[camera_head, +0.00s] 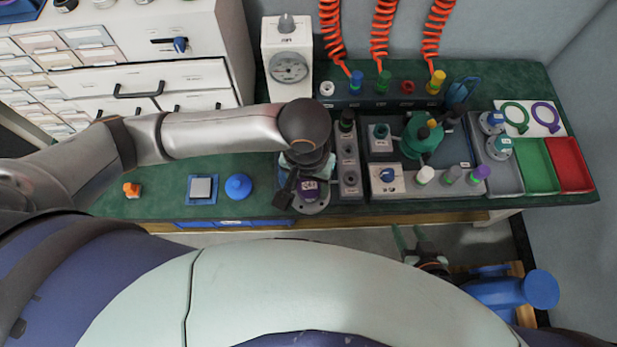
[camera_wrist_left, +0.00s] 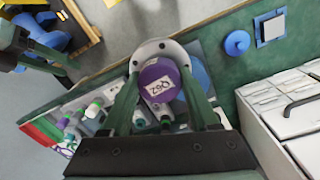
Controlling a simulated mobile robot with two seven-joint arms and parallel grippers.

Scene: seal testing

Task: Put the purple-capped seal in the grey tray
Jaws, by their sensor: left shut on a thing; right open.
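My left gripper (camera_head: 298,192) is shut on the purple-capped seal (camera_head: 312,186), at the front of the bench left of the fixture. In the left wrist view, the seal's purple cap with a white label (camera_wrist_left: 160,82) sits between the two dark green fingers (camera_wrist_left: 165,105), its round grey flange beyond. I cannot tell its height above the bench. My right gripper (camera_head: 412,240) is open and empty, in front of the bench.
A green tray (camera_head: 537,165) and a red tray (camera_head: 570,165) adjoin the grey tray. Between seal and trays stand a grey socket strip (camera_head: 349,178) and a test fixture with a teal part (camera_head: 421,136) and upright capped fittings (camera_head: 452,175). Coiled orange hoses (camera_head: 382,35) hang behind.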

